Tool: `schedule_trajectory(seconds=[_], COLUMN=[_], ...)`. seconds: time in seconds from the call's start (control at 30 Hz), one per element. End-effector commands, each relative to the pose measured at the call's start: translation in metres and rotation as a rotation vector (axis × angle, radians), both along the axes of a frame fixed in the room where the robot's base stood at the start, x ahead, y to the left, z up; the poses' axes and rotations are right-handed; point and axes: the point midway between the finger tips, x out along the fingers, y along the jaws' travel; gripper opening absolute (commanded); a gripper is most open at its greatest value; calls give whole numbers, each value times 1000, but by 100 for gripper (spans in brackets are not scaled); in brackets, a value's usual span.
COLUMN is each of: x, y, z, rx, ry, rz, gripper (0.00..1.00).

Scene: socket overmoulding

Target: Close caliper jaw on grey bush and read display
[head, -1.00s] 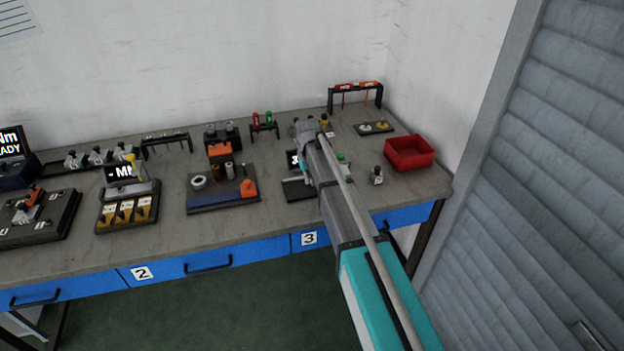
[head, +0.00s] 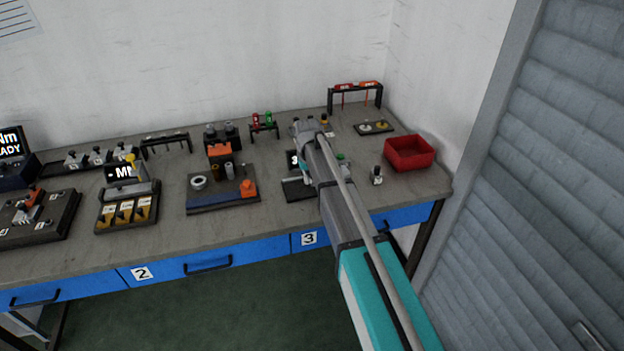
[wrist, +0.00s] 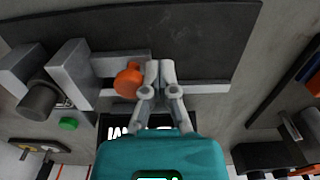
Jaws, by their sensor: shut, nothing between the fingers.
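The caliper's dark base plate (wrist: 200,35) fills the top of the wrist view. Two grey jaw blocks stand at its left, a left jaw (wrist: 18,72) and a right jaw (wrist: 68,72). The dark grey bush (wrist: 38,101) sits by the gap between them; I cannot tell if both jaws touch it. An orange knob (wrist: 128,80) is on the slide right of the jaws. My gripper (wrist: 160,72) is shut and empty, immediately right of the knob; contact is unclear. The display (wrist: 104,122) is mostly hidden by my gripper body, and its reading is not legible in the head view (head: 292,160).
A green button (wrist: 68,124) is near the display. In the head view, a red bin (head: 410,154) stands right of the caliper, with a small black-topped part (head: 377,175) between. A fixture with an orange block (head: 248,188) lies to the left.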

Motion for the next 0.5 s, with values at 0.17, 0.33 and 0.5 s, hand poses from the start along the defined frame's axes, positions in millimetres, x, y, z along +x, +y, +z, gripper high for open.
schedule_trajectory(seconds=[0.17,0.33,0.5], x=[-1,-2,-2], y=[5,8,9], z=[0,0,0], rx=[2,3,4], ry=[1,1,1], rz=[1,2,2], gripper=[0,0,0])
